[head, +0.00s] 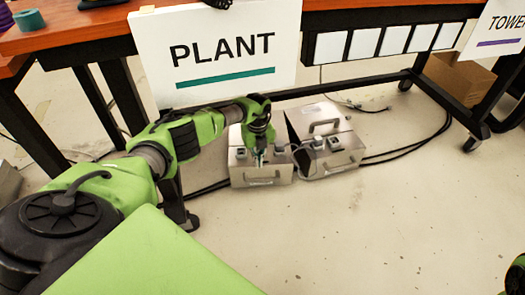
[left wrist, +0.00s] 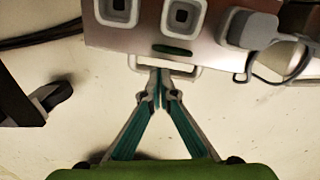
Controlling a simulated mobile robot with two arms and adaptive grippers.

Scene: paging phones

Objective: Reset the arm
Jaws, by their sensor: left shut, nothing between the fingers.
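My left arm reaches down to two silver metal boxes on the floor under the table. My left gripper (head: 260,157) is at the left box (head: 240,178) in the head view, partly hiding it. In the left wrist view the gripper's teal-lined fingers (left wrist: 160,90) are closed together with nothing between them, just in front of the box's handle (left wrist: 165,66). Whether they touch the handle I cannot tell. Two square white fittings with dark centres sit on the box, and a grey corded piece (left wrist: 253,28) is beside them. The right box (head: 345,158) has a carry handle.
A PLANT sign (head: 215,50) hangs from the orange table's front edge, above the arm. A table leg (head: 175,200) stands left of the boxes. Black cables run along the floor behind them. A cardboard box (head: 460,78) is at the far right. The floor in front is clear.

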